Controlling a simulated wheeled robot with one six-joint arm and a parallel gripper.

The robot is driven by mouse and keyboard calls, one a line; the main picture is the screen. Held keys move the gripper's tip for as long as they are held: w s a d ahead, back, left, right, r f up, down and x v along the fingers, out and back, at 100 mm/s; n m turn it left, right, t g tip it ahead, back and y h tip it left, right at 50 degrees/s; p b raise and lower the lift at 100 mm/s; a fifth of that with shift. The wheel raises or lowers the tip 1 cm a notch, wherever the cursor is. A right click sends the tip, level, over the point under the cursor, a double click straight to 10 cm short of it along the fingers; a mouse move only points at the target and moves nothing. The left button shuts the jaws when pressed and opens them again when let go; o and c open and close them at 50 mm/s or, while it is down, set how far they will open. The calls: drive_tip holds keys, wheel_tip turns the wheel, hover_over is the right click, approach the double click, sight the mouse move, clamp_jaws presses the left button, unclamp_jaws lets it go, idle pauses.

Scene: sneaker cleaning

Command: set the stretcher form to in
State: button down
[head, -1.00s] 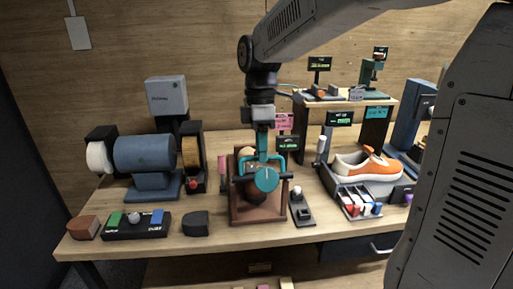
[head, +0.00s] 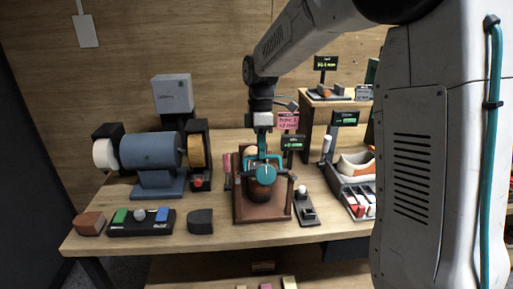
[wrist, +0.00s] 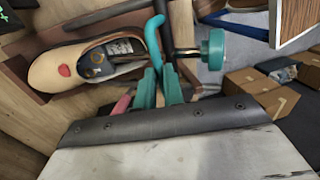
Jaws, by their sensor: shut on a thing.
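The shoe stretcher is a brown wooden stand (head: 243,209) in mid-table in the head view, with a dark brown shoe part (head: 262,192) in it. In the wrist view a tan shoe (wrist: 62,72) with a red spot lies at the left, with metal parts inside its opening. The exact grip is partly hidden.
A small black switch stand (head: 306,210) is close right of the stretcher. An orange and white sneaker (head: 352,165) is partly hidden by my arm.

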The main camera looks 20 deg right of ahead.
drive_tip(key=w+f, duration=0.1)
drive_tip(key=w+d, duration=0.1)
drive_tip(key=w+d+f, duration=0.1)
drive_tip(key=w, duration=0.1)
drive_tip(key=shift+f, duration=0.3)
drive_tip(key=shift+w, duration=0.1)
drive_tip(key=c, duration=1.9)
unclamp_jaws()
drive_tip(key=o, duration=0.4)
drive_tip(key=shift+w+d+f, duration=0.15)
drive_tip(key=shift+d+f, duration=0.05)
drive_tip(key=shift+a+r, duration=0.1)
drive_tip(key=shift+a, duration=0.2)
drive_tip(key=r, duration=0.2)
drive_tip(key=w+r, duration=0.1)
drive_tip(key=r, duration=0.4)
drive_tip(key=shift+w+d+r, duration=0.15)
drive_tip(key=shift+d+r, duration=0.05)
drive_tip(key=shift+r, duration=0.1)
